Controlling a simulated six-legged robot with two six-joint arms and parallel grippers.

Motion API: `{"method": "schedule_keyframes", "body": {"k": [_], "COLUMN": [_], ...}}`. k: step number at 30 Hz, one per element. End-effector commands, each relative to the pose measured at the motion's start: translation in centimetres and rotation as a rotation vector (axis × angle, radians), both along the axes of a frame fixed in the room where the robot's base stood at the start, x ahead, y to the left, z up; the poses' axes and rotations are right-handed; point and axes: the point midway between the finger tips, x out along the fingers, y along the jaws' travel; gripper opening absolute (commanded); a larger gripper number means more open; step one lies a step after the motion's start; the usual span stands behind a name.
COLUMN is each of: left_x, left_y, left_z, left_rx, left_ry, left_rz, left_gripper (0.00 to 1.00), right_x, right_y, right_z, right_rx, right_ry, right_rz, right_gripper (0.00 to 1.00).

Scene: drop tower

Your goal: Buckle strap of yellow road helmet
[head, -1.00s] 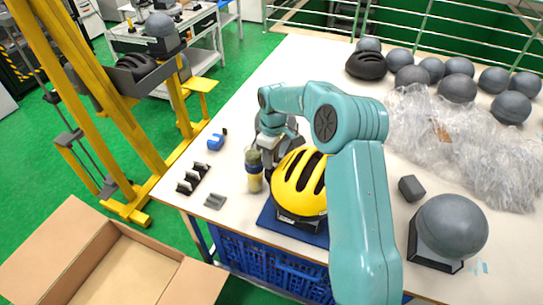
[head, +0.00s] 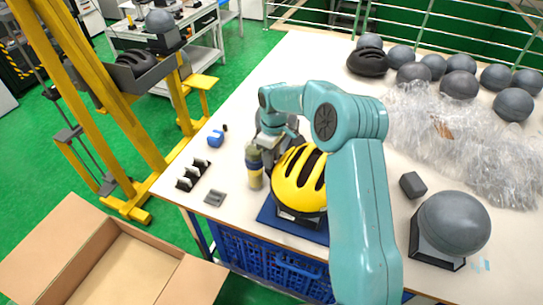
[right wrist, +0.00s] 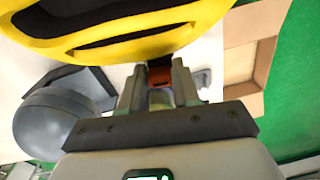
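The yellow road helmet (head: 294,190) with black vents sits upright on a blue mat (head: 272,220) near the table's front edge. It also fills the top of the right wrist view (right wrist: 110,22). My right gripper (head: 270,158) is at the helmet's far left side, beside a bottle, its fingertips mostly hidden in the head view. In the right wrist view its two fingers (right wrist: 159,76) stand apart, with a small orange-red and dark piece (right wrist: 160,70) between them. I cannot tell whether they grip it. The strap is not clearly visible. My left gripper is not in view.
The dark bottle (head: 254,172) stands close left of the helmet. A grey headform (head: 452,222) and a dark block (head: 412,185) are at right. Clear wrap (head: 460,150) and several grey balls lie behind. A yellow drop tower (head: 95,110) and open carton (head: 110,255) are left.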

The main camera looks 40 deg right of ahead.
Motion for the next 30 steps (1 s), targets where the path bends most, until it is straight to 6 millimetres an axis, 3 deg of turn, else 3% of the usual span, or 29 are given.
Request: {"method": "schedule_keyframes", "body": {"k": [1, 2, 14, 17, 30], "left_x": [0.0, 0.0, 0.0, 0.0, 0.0], "left_y": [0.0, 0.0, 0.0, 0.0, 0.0], "left_z": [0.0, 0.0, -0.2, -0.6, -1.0], "left_rx": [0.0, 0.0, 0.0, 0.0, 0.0], "left_ry": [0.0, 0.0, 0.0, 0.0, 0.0], "left_rz": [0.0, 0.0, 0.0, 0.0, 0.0], "left_gripper": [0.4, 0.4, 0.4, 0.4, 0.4], "right_x": [0.0, 0.0, 0.1, 0.1, 0.1], "right_y": [0.0, 0.0, -0.1, -0.2, -0.8], "right_z": [0.0, 0.0, 0.8, 2.5, 13.6], "right_rx": [0.0, 0.0, -0.001, -0.003, -0.001], "right_ry": [0.0, 0.0, -0.001, -0.005, -0.003], "right_rz": [0.0, 0.0, 0.0, 0.0, 0.0], "right_gripper": [0.48, 0.58, 0.58, 0.58, 0.58]}}
